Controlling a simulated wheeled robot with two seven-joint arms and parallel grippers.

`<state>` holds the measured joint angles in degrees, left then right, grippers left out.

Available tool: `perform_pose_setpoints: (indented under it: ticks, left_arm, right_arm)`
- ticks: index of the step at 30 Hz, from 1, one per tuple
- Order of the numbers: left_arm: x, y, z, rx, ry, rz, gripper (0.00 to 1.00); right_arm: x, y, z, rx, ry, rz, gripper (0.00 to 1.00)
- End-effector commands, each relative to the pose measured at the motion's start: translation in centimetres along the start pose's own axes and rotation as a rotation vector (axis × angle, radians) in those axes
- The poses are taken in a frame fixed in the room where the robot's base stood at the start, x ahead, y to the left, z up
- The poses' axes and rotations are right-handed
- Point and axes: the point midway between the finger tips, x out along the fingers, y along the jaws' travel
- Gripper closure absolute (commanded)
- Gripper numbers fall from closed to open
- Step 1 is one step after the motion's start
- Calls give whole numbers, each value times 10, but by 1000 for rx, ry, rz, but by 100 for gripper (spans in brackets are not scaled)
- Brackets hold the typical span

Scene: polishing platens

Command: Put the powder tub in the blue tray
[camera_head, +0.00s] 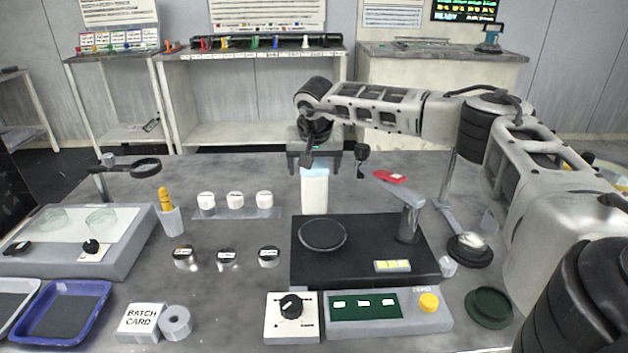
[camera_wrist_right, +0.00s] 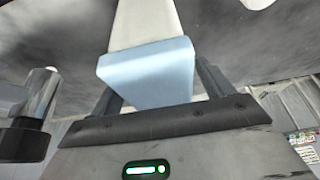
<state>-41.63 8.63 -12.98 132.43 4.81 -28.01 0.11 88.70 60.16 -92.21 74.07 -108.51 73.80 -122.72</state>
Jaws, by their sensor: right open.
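A tall white container with a pale blue lid (camera_head: 314,194), which I take to be the powder tub, stands upright behind the black polishing base. My right gripper (camera_head: 315,166) is directly above it, pointing down, with its jaws open. In the right wrist view the tub's pale blue lid (camera_wrist_right: 148,75) lies between the two spread fingers (camera_wrist_right: 158,92); I cannot tell whether either finger touches it. The blue tray (camera_head: 98,313) with a dark inside lies at the front left of the table, far from the gripper. My left gripper is not in view.
The polishing base (camera_head: 352,266) with its round platen and a post is in front of the tub. Three white-topped jars (camera_head: 235,199) and three dark-topped pots (camera_head: 227,258) stand to its left. A batch card (camera_head: 140,318) and tape roll (camera_head: 175,321) lie beside the tray.

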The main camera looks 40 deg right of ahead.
Motion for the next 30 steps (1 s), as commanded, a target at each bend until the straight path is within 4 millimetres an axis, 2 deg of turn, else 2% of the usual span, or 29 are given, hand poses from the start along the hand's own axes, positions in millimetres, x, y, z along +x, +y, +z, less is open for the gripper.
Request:
perform_pose_setpoints:
  ticks: [17, 20, 24, 26, 27, 30]
  left_arm:
    - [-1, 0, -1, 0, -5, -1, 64]
    - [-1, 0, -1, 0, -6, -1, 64]
    - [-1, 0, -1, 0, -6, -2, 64]
    - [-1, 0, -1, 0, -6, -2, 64]
    - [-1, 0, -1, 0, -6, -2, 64]
    - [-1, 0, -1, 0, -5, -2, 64]
  right_arm:
    - [4, 0, 2, 1, 0, 0, 20]
    - [4, 0, 2, 0, 0, 0, 42]
    - [4, 0, 2, 0, 0, 0, 81]
    - [4, 0, 2, 0, 0, 0, 96]
    - [2, -1, 0, 2, 4, -4, 100]
    - [2, -1, 0, 2, 4, -4, 100]
